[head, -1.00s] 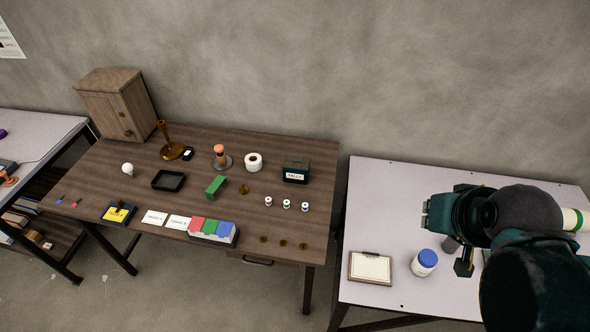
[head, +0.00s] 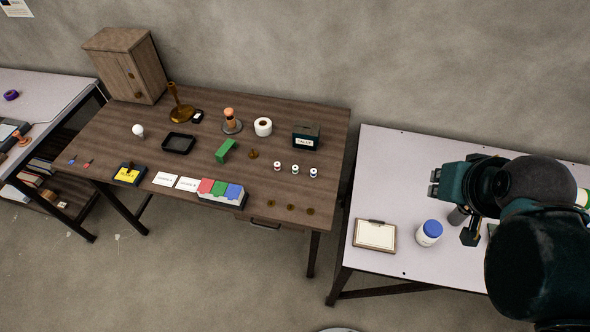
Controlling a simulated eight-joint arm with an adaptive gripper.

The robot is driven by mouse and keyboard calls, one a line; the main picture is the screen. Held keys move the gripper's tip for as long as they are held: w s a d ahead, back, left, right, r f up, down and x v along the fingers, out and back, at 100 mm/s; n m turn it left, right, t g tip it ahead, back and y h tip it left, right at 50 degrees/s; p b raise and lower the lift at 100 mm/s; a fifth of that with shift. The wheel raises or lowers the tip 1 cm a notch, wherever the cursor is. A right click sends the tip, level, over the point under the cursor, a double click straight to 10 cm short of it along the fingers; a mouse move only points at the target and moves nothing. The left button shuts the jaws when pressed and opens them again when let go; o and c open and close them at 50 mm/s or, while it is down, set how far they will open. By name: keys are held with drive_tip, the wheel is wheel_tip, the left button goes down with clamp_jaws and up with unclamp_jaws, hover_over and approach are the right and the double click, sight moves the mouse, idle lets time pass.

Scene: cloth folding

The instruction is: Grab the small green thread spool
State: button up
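I cannot clearly pick out a small green thread spool. Three tiny white spool-like or bottle-like pieces with coloured marks, (head: 277,167), (head: 295,169) and (head: 313,173), stand in a row at the right of the brown table; their colours are too small to be sure of, and none looks clearly green. A green block (head: 225,151) lies mid-table. A white cylinder with a green band (head: 583,198) is partly hidden behind my arm at the far right.
The brown table (head: 330,120) also holds a dark green box (head: 306,137), a white roll (head: 263,127), a black tray (head: 179,142) and coloured cards (head: 220,190). A clipboard (head: 375,235) and blue-lidded jar (head: 429,233) lie below my gripper. A gap separates the tables.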

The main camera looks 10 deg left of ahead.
drive_tip(key=o, duration=0.7)
drive_tip(key=w+a+f+n+g+y, duration=0.1)
drive_tip(key=w+a+f+n+g, duration=0.15)
drive_tip(key=w+a+n, duration=0.5)
drive_tip(key=w+a+f+n+g, duration=0.2)
drive_tip(key=w+a+f+n, duration=0.15)
drive_tip(key=w+a, duration=0.6)
drive_tip(key=w+a+f+n+g, duration=0.1)
drive_tip(key=a+f+n, duration=0.2)
drive_tip(key=a+f, duration=0.3)
drive_tip(key=w+a+f+n, duration=0.2)
drive_tip(key=a+f+n, duration=0.2)
drive_tip(key=a+f, duration=0.2)
drive_tip(key=w+a+f+n+g+h, duration=0.1)
drive_tip(key=w+a+f+n, duration=0.1)
drive_tip(key=a+f, duration=0.4)
drive_tip(key=shift+a+f+n+g, duration=0.1)
drive_tip(key=shift+a+n+g, duration=0.2)
drive_tip(key=shift+a, duration=0.35)
drive_tip(key=shift+a+f+n+g, duration=0.1)
drive_tip(key=shift+a+n, duration=0.3)
drive_tip(key=shift+a, duration=0.2)
drive_tip(key=shift+a+f, duration=0.2)
drive_tip(key=shift+f, duration=0.05)
